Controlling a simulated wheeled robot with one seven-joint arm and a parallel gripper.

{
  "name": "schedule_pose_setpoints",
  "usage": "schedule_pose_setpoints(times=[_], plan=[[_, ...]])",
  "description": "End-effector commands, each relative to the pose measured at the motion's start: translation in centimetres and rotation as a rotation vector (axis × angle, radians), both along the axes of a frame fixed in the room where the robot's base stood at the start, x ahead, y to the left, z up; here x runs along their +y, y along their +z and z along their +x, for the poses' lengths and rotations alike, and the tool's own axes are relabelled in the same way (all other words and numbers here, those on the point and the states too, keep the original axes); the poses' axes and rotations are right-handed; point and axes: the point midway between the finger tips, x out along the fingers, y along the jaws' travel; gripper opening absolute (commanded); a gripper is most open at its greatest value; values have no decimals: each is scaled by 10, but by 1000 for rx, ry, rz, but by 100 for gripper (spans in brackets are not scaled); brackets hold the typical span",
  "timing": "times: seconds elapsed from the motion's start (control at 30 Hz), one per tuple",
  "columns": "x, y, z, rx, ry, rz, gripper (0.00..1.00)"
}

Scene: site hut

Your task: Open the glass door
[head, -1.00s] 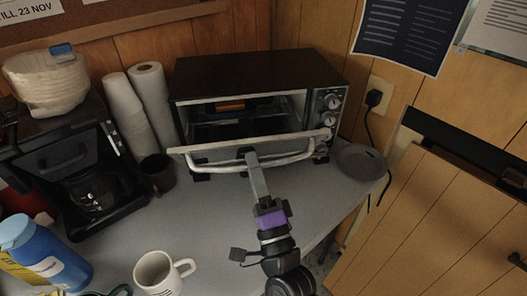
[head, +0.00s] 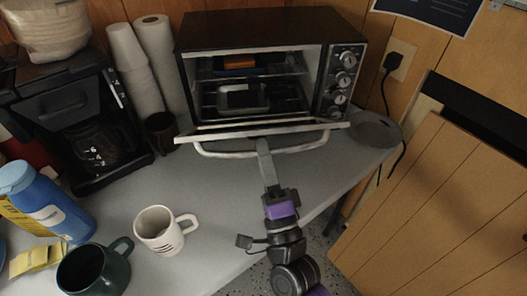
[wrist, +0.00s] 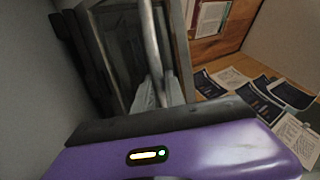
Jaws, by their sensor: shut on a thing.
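The toaster oven stands on the grey counter in the head view, and its glass door (head: 258,132) is hinged at the bottom and tilted far down toward me. The light bar handle (head: 225,151) runs along the door's front edge. My gripper (head: 263,146) is shut on the handle near its middle. In the wrist view the gripper's fingers (wrist: 158,94) meet the handle bar (wrist: 150,45). Through the opening I see racks and a metal tray (head: 243,100) inside the oven. The exact finger contact is small in the head view.
A white mug (head: 160,231) and a dark green mug (head: 92,268) stand at the front left. A coffee maker (head: 70,115), paper cups and a dark cup (head: 160,131) are left of the oven. A dark round plate (head: 375,133) lies to its right.

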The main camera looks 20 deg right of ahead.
Motion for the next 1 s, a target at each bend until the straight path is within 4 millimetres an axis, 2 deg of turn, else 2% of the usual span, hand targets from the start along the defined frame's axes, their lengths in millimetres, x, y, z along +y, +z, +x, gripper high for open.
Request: schedule_pose_setpoints(times=[0.1,0.13,0.23,0.53,0.67,0.77,1.0], plan=[[-1,-4,1,8,-2,-3,0],[-1,-4,2,8,-2,-3,17],[-1,-3,1,7,-2,-2,36],[-1,-2,0,3,-1,-1,36],[0,-8,-7,7,-1,-2,36],[0,-9,-21,8,-1,-2,36],[3,-8,-72,4,0,-1,36]])
